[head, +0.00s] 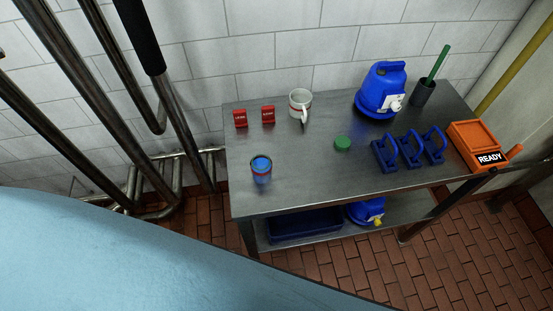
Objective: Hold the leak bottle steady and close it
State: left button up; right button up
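A small round container with blue contents or a blue top (262,172) stands upright near the front left of the metal table; it looks like the leak bottle, and I cannot make out its rim clearly. A green round cap (343,143) lies apart from it, near the middle of the table. Neither of my grippers is in view, and nothing is seen touching the container or the cap.
The metal table (300,180) also bears a white mug (300,103), two red blocks (268,114), a blue jug (380,90), blue handled pieces (410,150) and an orange READY box (476,144). Pipes (80,90) stand left. A light blue surface (120,255) fills the lower left.

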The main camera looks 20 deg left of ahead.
aim_at(261, 168)
jog(key=u, duration=2.55)
jog(key=k, duration=1.05)
jog(key=z, duration=1.15)
jog(key=i, duration=0.5)
jog(key=u, duration=0.05)
